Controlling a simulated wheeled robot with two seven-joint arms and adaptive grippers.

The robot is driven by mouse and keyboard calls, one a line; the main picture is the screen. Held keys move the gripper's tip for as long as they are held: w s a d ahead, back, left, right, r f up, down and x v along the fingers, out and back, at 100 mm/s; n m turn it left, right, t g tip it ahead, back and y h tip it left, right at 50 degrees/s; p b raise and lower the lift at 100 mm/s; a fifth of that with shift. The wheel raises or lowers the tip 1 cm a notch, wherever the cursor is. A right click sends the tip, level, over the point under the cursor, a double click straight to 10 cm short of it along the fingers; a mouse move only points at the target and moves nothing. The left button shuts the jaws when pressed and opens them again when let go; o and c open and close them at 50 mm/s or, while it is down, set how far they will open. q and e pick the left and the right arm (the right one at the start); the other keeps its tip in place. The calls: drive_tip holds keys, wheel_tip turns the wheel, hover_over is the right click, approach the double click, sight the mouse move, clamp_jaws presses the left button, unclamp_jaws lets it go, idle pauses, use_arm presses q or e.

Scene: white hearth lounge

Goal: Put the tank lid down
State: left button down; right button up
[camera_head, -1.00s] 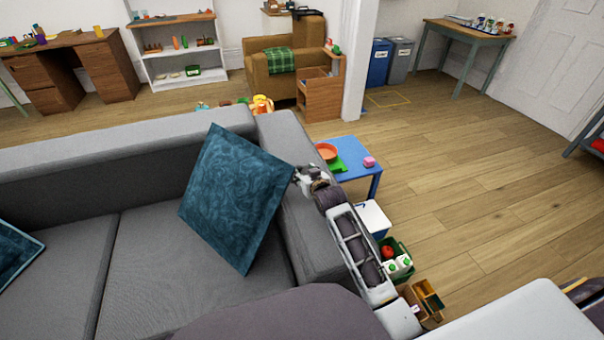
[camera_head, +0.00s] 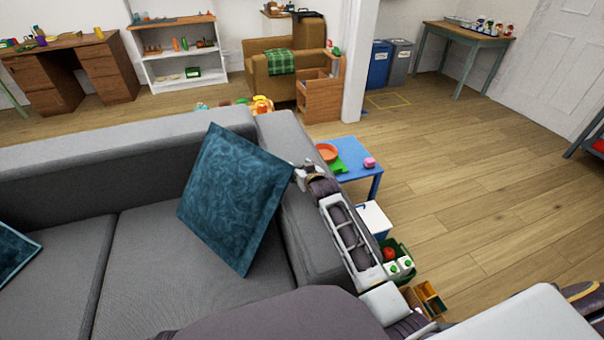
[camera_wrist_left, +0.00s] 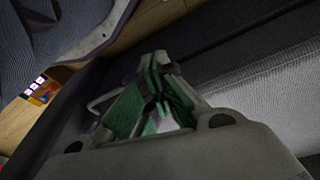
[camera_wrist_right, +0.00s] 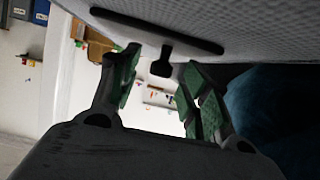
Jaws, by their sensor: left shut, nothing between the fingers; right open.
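A flat black piece with a short knob (camera_wrist_right: 160,55), which looks like the tank lid, lies on grey fabric (camera_wrist_right: 250,25) in the right wrist view, where the scene appears upside down. My right gripper (camera_wrist_right: 162,85) is open. The knob shows between its two fingers with room on both sides, and I see no contact. In the head view my right gripper (camera_head: 304,172) is over the grey sofa arm (camera_head: 290,195); I cannot make out the lid there. My left gripper (camera_wrist_left: 162,85) is shut and empty in the left wrist view, outside the head view. I see no tank.
A teal cushion (camera_head: 235,198) leans on the sofa just left of my right gripper. A blue table (camera_head: 362,172) with an orange bowl (camera_head: 326,152) stands beyond the sofa arm. A green crate (camera_head: 401,251) is beside my right forearm. Open wooden floor (camera_head: 480,200) lies to the right.

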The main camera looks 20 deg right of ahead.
use_arm(q)
drive_tip(key=shift+f, duration=0.1)
use_arm(e)
drive_tip(key=shift+c, duration=0.2)
clamp_jaws()
drive_tip(key=shift+r, duration=0.1)
